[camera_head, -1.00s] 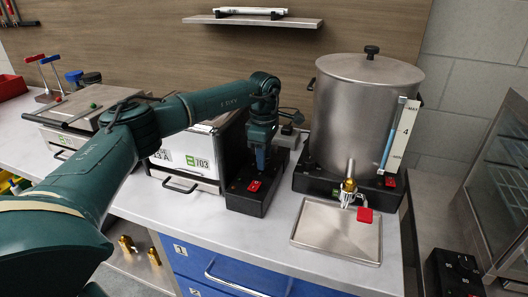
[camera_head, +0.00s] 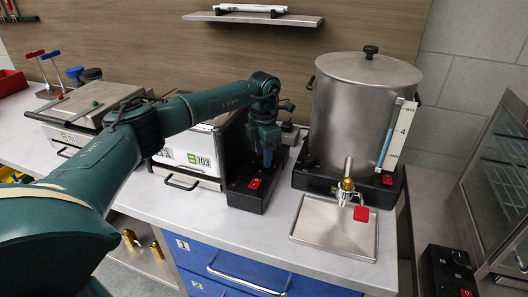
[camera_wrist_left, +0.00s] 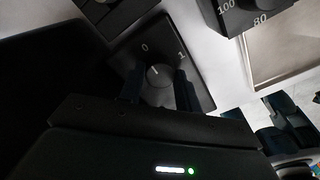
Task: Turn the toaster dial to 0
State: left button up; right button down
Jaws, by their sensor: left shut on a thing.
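The toaster (camera_head: 190,158) is a pale box with a green 703 label and a front handle, left of centre on the counter. Its black control box (camera_head: 243,198) stands at its right side and carries a red switch (camera_head: 254,184). My left gripper (camera_head: 265,158) points down at the top of this box. In the left wrist view the round dark dial (camera_wrist_left: 159,75) sits between the two fingers of my left gripper (camera_wrist_left: 158,90), which is shut on it. Marks 0 and 1 show beyond the dial. The dial's pointer is hard to read. My right gripper is out of view.
A large steel urn (camera_head: 362,115) with a tap stands close on the right, over a drip tray (camera_head: 335,240). A second steel appliance (camera_head: 85,118) stands at the left. Blue drawers (camera_head: 250,262) are below the counter edge. A shelf (camera_head: 253,18) hangs above.

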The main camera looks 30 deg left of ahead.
pick_arm(q)
jog(key=shift+n, duration=0.3)
jog(key=o, duration=1)
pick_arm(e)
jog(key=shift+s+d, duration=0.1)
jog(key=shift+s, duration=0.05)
pick_arm(q)
jog(key=shift+r, duration=0.15)
notch_tip(320, 180, up, 13)
jog(key=b, duration=0.1)
jog(key=shift+b, duration=0.4)
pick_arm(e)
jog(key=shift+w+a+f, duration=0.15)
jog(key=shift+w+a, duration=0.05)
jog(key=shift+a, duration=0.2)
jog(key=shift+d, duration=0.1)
